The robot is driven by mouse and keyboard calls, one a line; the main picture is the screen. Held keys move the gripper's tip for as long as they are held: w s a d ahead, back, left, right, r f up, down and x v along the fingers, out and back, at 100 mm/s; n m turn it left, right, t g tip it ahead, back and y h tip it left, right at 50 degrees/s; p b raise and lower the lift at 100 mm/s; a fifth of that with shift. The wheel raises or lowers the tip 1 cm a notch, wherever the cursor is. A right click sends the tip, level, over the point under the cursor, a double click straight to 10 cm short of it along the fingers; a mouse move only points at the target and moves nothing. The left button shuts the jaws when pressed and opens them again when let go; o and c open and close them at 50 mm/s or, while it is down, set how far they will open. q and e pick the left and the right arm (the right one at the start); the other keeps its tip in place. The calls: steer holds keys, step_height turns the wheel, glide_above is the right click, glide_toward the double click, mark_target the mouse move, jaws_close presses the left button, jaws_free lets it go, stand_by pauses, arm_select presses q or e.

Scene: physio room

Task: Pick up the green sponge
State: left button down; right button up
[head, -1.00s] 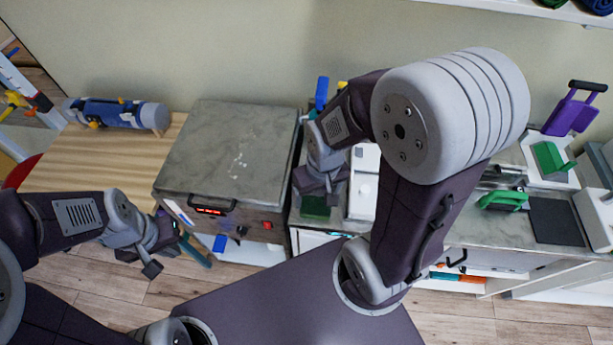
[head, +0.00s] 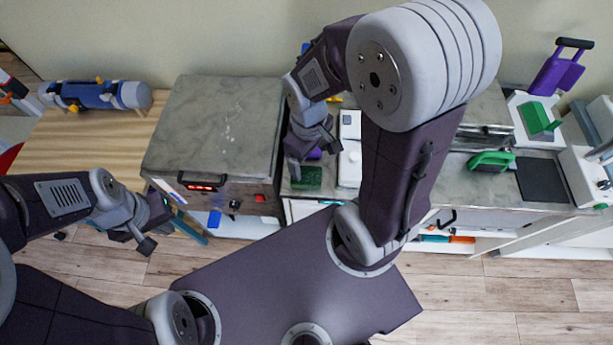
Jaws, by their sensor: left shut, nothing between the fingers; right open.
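A dark green flat block (head: 306,179), which looks like the green sponge, lies on the grey counter just right of the big grey-topped box. My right gripper (head: 308,163) is open, pointing down just above and behind the block in the picture. Its fingers partly hide the block's far side, and I cannot tell whether they touch it. My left gripper (head: 146,238) is shut and empty, in front of the wooden table, low and to the left.
The grey-topped box (head: 215,125) stands close left of the block. A white device (head: 349,165) stands close on its right. A green-handled tool (head: 491,161) and a dark pad (head: 541,180) lie further right. A blue roller (head: 95,96) lies on the wooden table (head: 85,140).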

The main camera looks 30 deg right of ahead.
mark_target(305, 175)
steer(key=w+f+n+b, duration=0.1)
steer(key=w+f+n, duration=0.1)
steer(key=w+a+f+n+g+h+b, duration=0.1)
steer(key=w+f+n, duration=0.1)
steer(key=f, duration=0.1)
steer(key=w+f+n+g+h+b, duration=0.1)
steer(key=f+n, duration=0.2)
steer(key=shift+w+a+f+b, duration=0.1)
steer(key=shift+w+a+b, duration=0.1)
steer(key=shift+w+b, duration=0.2)
steer(key=shift+s+a, duration=0.1)
steer(key=shift+a, duration=0.05)
steer(key=shift+s+f, duration=0.25)
steer(key=shift+f, duration=0.05)
steer(key=shift+s+d+f, duration=0.2)
steer(key=shift+d+f, duration=0.05)
steer(key=shift+f, duration=0.3)
steer(key=shift+s+d+f, duration=0.2)
steer(key=shift+d+f, duration=0.05)
steer(key=shift+f, duration=0.3)
steer(key=shift+w+f, duration=0.25)
steer(key=shift+f, duration=0.15)
steer(key=x, duration=0.4)
steer(key=shift+s+d, duration=0.1)
steer(key=shift+d, duration=0.1)
steer(key=shift+d+f, duration=0.15)
steer(key=shift+f, duration=0.35)
steer(key=c, duration=1.6)
